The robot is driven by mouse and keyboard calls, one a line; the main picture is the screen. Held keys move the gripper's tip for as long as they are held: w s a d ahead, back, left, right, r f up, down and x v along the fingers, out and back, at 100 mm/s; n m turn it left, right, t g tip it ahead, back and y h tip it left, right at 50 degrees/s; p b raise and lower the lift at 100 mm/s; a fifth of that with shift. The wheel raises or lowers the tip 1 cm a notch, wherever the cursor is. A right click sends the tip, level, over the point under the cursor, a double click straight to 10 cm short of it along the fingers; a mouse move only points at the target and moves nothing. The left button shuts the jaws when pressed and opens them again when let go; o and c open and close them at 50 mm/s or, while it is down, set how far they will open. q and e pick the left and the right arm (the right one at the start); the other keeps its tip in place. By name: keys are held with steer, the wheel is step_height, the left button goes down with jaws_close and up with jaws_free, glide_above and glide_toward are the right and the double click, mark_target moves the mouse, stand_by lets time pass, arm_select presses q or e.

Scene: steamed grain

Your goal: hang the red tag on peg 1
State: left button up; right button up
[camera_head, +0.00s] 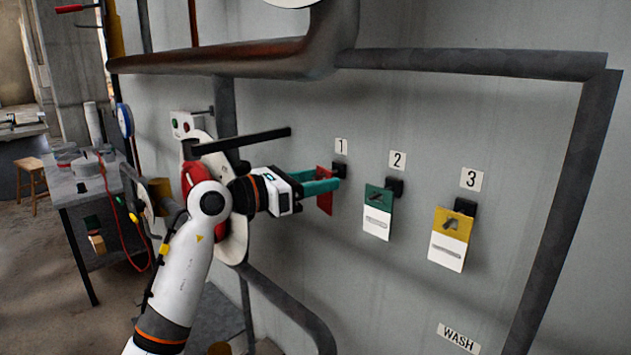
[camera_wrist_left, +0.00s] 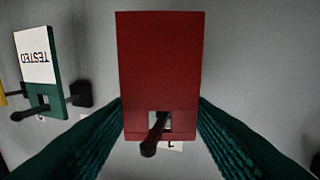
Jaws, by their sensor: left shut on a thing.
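The red tag (camera_head: 325,190) hangs upright at the wall below the number 1 label, and it fills the middle of the left wrist view (camera_wrist_left: 160,65). My left gripper (camera_head: 322,181) is shut on it, with a green finger on each side edge. Peg 1 (camera_head: 340,170) is a dark peg on a black block, partly hidden by the tag and fingers. In the left wrist view, which looks inverted, the knobbed end of peg 1 (camera_wrist_left: 149,148) comes through the tag's hole towards the camera. My right gripper is not in view.
A green and white tag (camera_head: 377,223) hangs on peg 2 and a yellow and white tag (camera_head: 449,240) on peg 3, both to the right. A dark bar (camera_head: 240,141) juts out above my left wrist. Pipes (camera_head: 470,63) frame the panel.

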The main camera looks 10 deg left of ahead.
arm_select(q)
steer(key=o, duration=1.1)
steer(key=shift+c, duration=0.2)
steer(key=shift+a, duration=0.1)
